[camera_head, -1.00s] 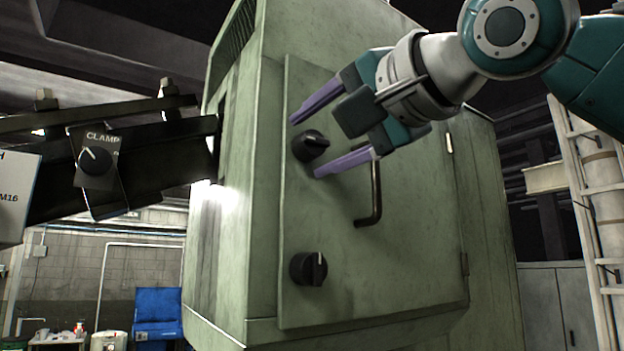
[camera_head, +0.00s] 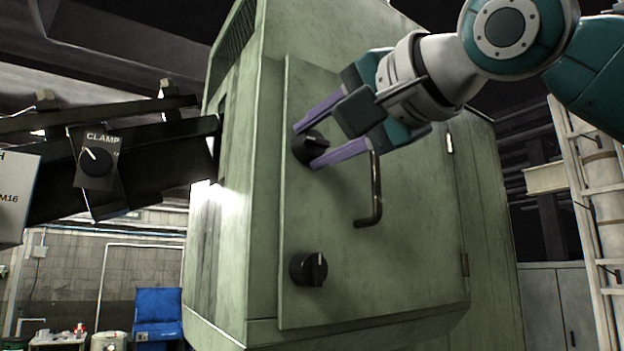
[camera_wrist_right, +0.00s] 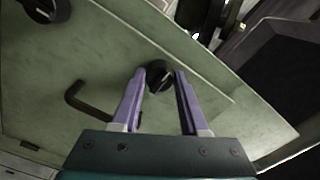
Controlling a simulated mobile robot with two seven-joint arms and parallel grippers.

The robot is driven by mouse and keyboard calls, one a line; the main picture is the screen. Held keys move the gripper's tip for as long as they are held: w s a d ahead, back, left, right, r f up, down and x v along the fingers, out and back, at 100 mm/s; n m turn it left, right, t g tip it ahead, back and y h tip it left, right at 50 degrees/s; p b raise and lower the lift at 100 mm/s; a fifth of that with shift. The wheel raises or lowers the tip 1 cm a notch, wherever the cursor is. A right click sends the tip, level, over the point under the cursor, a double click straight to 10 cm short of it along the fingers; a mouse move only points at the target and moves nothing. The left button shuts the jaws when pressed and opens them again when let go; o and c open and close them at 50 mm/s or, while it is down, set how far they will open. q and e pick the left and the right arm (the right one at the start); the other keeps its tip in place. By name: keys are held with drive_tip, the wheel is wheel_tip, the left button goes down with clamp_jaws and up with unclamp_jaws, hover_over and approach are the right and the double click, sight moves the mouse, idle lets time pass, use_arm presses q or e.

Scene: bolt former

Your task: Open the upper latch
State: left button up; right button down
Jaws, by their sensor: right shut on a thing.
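The upper latch (camera_head: 309,147) is a round black knob near the top left of the green cabinet door (camera_head: 400,250). My right gripper (camera_head: 308,144) has its two purple fingers on either side of this knob and is shut on it. In the right wrist view the upper latch (camera_wrist_right: 158,76) sits between the fingertips (camera_wrist_right: 160,82) of my right gripper. The door is flush in its frame. The lower latch (camera_head: 309,268) is a similar black knob below, with its ridge upright. My left gripper is not in view.
A black bent handle (camera_head: 373,195) sticks out of the door just right of and below the upper latch. Hinges (camera_head: 464,264) line the door's right edge. A dark arm with a CLAMP knob (camera_head: 96,161) stands at the left. A ladder-like frame (camera_head: 590,180) stands at the right.

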drive_tip(key=shift+f+m, duration=0.1)
drive_tip(key=shift+m, duration=0.6)
drive_tip(key=m, duration=0.9)
drive_tip(key=shift+m, duration=0.3)
drive_tip(key=shift+c, duration=1.2)
unclamp_jaws()
drive_tip(key=shift+s+d, duration=0.1)
